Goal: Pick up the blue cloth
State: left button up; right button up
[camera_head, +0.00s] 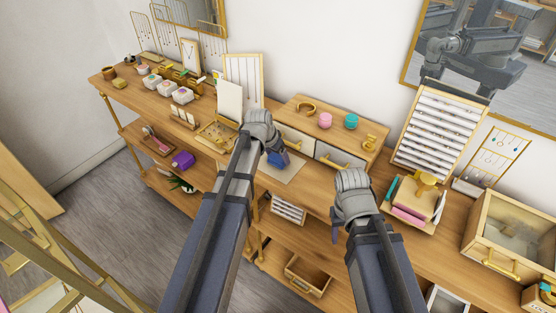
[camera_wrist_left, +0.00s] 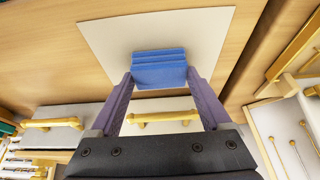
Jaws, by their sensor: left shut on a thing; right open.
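The blue cloth (camera_wrist_left: 160,70) is a folded block between the fingertips of my left gripper (camera_wrist_left: 159,78) in the left wrist view. The gripper is shut on it, over a pale mat (camera_wrist_left: 210,32); I cannot tell whether the cloth still touches the mat. In the head view the cloth (camera_head: 278,159) shows just right of my left gripper (camera_head: 271,155), partly hidden by it. My right gripper (camera_head: 338,232) is open at the front edge of the counter, apart from the cloth; its fingers are mostly hidden by the wrist.
A wooden drawer unit (camera_head: 330,142) with pink and teal round items on top stands behind the mat. A jewelry tray (camera_head: 216,133) is left of my left gripper.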

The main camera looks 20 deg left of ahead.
aim_at(277, 158)
pick_arm(q)
notch_tip(277, 158, up, 10)
jog(key=p, duration=1)
jog(key=o, duration=0.8)
jog(key=c, duration=0.6)
jog(key=shift+f, duration=0.1)
jog(key=shift+c, duration=0.2)
